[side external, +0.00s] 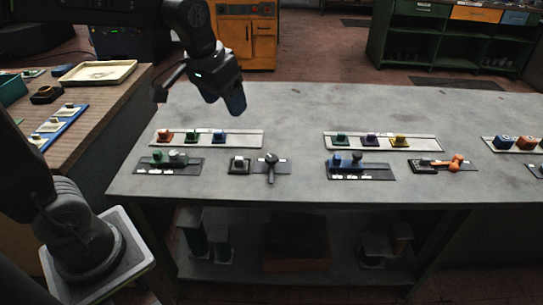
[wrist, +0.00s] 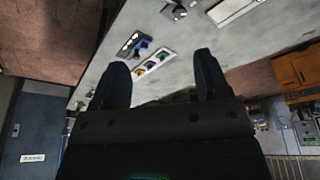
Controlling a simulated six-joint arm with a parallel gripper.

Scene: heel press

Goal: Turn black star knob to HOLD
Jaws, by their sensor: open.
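A black knob (side external: 357,156) with a rounded top sits on a blue block on a dark plate (side external: 378,173), right of the bench's middle. A black handle with a round head (side external: 271,159) and an arm toward the front edge sits on another plate to its left. Both are too small to tell which is the star knob, and the HOLD mark cannot be read. My gripper (side external: 236,102) is high above the left part of the bench, apart from every control. In the wrist view my gripper (wrist: 162,82) has its two dark fingers wide apart with nothing between them.
The grey bench (side external: 290,110) carries a back row of pale strips with coloured knobs (side external: 191,136) and a front row of dark plates. The bench's back half is clear. A wooden side table (side external: 95,118) holds trays at left.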

